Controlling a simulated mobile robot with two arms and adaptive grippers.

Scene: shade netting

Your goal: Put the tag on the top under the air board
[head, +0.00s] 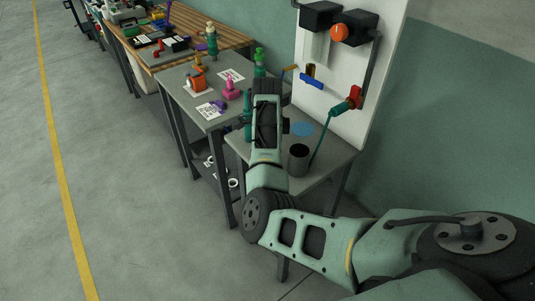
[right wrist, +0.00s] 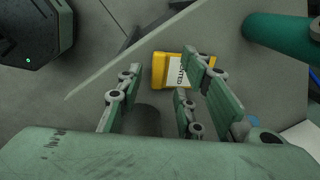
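A yellow tag (right wrist: 175,72) with a white label and black print shows in the right wrist view, over a grey surface. My right gripper (right wrist: 166,68) is open, with its fingertips around the tag's near part. The right finger covers part of the tag, and a gap shows at the left finger. I cannot tell how far above the surface the tag is. In the head view my right arm's wrist (head: 266,130) is over the grey top (head: 322,162) under the white air board (head: 320,90), and hides the tag. My left gripper is not in view.
A dark cup (head: 298,160) and a blue disc (head: 303,130) are on the top. A teal hose fitting (head: 345,108) hangs at the board. A bench (head: 180,75) with bottles, papers and coloured parts adjoins at left. The floor left of it is clear.

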